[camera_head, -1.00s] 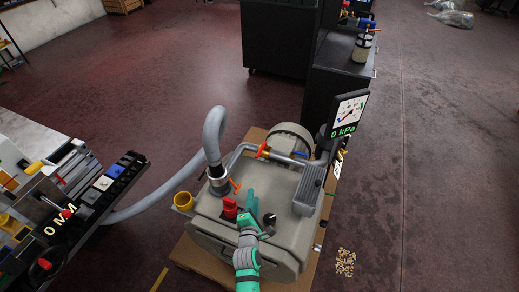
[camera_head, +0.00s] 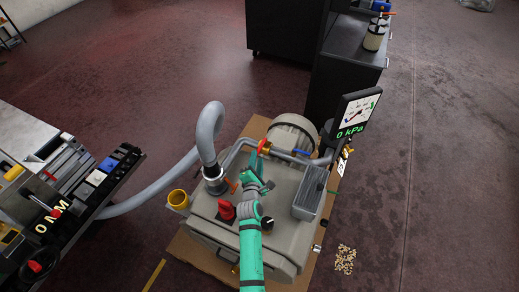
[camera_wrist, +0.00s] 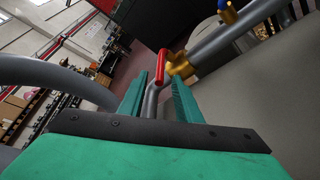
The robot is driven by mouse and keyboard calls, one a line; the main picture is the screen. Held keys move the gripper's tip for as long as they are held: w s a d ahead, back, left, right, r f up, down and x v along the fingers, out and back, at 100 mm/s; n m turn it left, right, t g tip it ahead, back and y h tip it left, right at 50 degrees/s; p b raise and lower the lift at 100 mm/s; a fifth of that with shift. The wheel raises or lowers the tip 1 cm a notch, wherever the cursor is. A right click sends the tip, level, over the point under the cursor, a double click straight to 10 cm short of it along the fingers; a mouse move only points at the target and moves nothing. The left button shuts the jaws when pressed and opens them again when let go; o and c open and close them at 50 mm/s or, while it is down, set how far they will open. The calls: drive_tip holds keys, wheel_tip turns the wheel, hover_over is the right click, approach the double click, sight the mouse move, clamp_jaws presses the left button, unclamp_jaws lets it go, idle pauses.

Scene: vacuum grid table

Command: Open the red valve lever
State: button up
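The red valve lever (camera_wrist: 161,66) sits on a brass-coloured valve (camera_wrist: 180,65) on a grey pipe. In the head view the lever (camera_head: 263,147) shows as a small orange-red handle behind the pump's top. My gripper (camera_wrist: 160,78) is open. Its two green fingers are on either side of the lever's line in the wrist view, with the lever at or just beyond the tips; contact cannot be told. In the head view my gripper (camera_head: 255,178) is over the pump, just in front of the valve.
A blue handle (camera_wrist: 227,14) is on the pipe to the right. A gauge reading 0 kPa (camera_head: 358,112) stands at right.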

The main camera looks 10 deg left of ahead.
sight(259, 149)
drive_tip(key=shift+x, duration=3.35)
drive_tip(key=shift+d, duration=0.1)
clamp_jaws()
